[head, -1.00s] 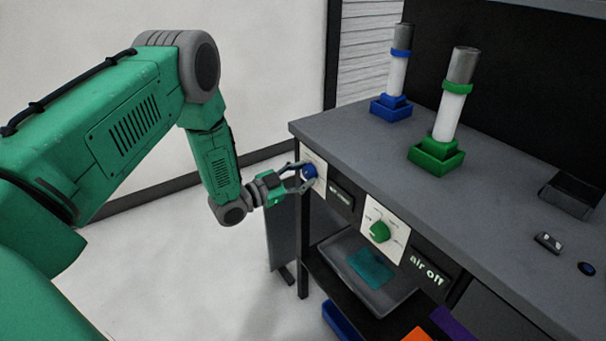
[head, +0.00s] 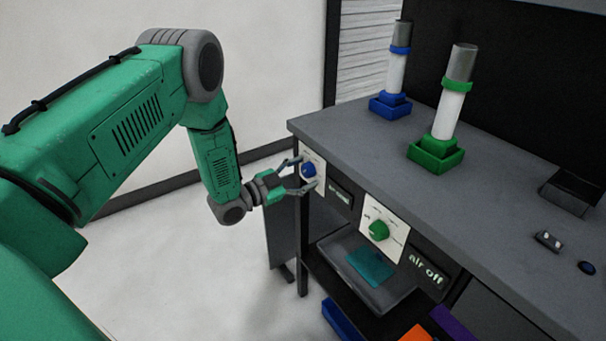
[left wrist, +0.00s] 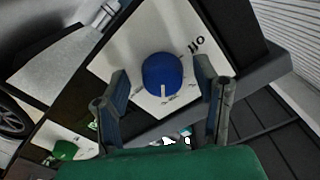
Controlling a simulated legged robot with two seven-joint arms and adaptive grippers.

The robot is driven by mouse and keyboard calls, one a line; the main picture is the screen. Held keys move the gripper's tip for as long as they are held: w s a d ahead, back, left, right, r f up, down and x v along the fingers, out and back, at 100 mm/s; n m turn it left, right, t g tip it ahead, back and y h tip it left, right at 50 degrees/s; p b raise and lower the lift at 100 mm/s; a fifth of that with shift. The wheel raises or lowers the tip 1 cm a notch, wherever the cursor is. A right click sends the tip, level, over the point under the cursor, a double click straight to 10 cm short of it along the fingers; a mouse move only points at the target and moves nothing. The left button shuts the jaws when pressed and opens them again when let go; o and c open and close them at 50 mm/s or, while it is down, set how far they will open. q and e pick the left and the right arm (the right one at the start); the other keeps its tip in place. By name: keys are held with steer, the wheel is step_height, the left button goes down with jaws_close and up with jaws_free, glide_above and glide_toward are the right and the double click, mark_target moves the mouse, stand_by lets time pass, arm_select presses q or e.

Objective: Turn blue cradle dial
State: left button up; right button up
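The blue dial (head: 308,170) sits on a white plate at the left end of the bench front. In the left wrist view the blue dial (left wrist: 162,74) has a white pointer mark at its lower edge, and the word "off" is at the plate's right. My left gripper (head: 294,174) is open in front of the dial, with one finger above and one below it. In the left wrist view the left gripper's (left wrist: 162,95) fingers stand apart on either side of the dial, with a gap to it. My right gripper is not in view.
A green dial (head: 379,230) with an "air off" display (head: 427,271) is to the right. A blue cradle (head: 390,107) and a green cradle (head: 436,156) hold upright cylinders on the bench top (head: 500,210). A grey tray (head: 385,290) is below the green dial.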

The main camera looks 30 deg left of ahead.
arm_select(q)
steer(key=shift+s+a, duration=0.1)
steer(key=shift+s, duration=0.15)
steer(key=v, duration=1.1)
steer(key=shift+s, duration=0.25)
